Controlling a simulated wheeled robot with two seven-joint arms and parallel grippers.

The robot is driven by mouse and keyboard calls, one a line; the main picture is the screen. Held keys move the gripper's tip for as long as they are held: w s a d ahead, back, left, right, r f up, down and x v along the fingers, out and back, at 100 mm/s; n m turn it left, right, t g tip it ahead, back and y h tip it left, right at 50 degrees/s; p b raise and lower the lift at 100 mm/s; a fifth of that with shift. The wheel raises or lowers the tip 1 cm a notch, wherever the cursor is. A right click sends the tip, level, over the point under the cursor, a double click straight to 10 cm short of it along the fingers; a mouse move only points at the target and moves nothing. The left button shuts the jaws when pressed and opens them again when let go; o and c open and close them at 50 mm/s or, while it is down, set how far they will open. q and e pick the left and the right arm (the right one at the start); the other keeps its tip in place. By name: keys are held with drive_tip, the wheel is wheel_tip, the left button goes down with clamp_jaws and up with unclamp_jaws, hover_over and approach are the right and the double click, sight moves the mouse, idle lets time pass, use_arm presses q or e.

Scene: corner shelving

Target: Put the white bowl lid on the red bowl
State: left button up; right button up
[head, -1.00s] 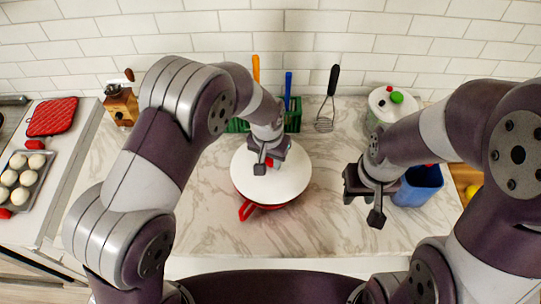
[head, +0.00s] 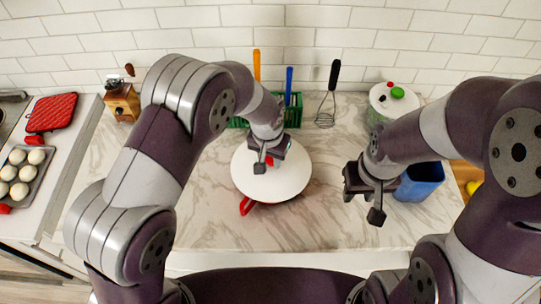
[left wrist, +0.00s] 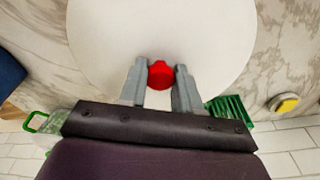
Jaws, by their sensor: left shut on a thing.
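The white bowl lid (head: 285,187) is a round disc with a red knob (left wrist: 160,74). My left gripper (head: 265,163) is over the lid, its two fingers shut on the knob, as the left wrist view shows. The red bowl (head: 246,206) is almost wholly hidden under the lid; a red handle sticks out at the front left. I cannot tell whether the lid touches the bowl's rim. My right gripper (head: 367,195) hangs empty over the counter to the right, its fingers apart.
A green rack (head: 293,113) with orange- and blue-handled tools stands behind the lid. A whisk (head: 328,100), a lidded jar (head: 392,100) and a blue container (head: 420,184) are to the right. A grinder (head: 122,102) is at the left. The front counter is clear.

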sight(268, 170)
use_arm(q)
drive_tip(key=o, duration=1.1)
drive_tip(key=shift+w+f, duration=0.1)
wheel_tip(268, 170, up, 12)
drive_tip(key=s+b, duration=0.2)
drive_tip(key=b, duration=0.1)
drive_tip(key=s+a+f+n, duration=0.1)
drive_tip(key=s+a+f, duration=0.1)
drive_tip(key=s+a, duration=0.2)
drive_tip(key=s+a+f+n+b, duration=0.1)
drive_tip(key=s+a+f, duration=0.2)
drive_tip(key=s+a, duration=0.2)
drive_tip(key=s+a+f+n+b, duration=0.1)
drive_tip(key=s+a, duration=0.3)
drive_tip(key=a, duration=0.5)
drive_tip(key=shift+s+f+n+y, duration=0.15)
drive_tip(key=shift+f+n+y, duration=0.15)
drive_tip(key=shift+f+n, duration=0.35)
